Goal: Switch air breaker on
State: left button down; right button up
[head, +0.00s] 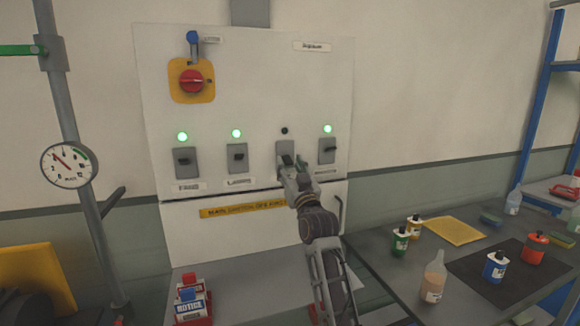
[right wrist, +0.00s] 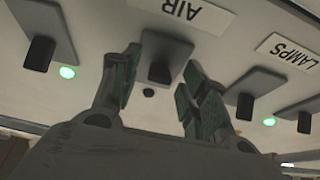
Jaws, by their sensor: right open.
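The air breaker (head: 284,149) is the third switch from the left on the white panel (head: 245,95). Its indicator (head: 285,130) is dark. In the right wrist view the air breaker (right wrist: 172,50) sits under the AIR label (right wrist: 185,11), with its dark indicator (right wrist: 149,93) beside it. My right gripper (head: 293,162) is at the lower part of this breaker. In the right wrist view my right gripper (right wrist: 161,62) is open, one finger on each side of the black lever; contact cannot be told. My left gripper is not in view.
Neighbouring breakers (head: 185,161), (head: 237,157) and (head: 327,150) have green lights. A red rotary switch (head: 191,81) is at the panel's upper left. A bench (head: 385,250) with bottles is at right; a gauge (head: 69,165) is at left.

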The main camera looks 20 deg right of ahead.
jog(key=shift+w, duration=0.1)
grip_shut()
dwell(0.3)
jog(key=shift+r, duration=0.1)
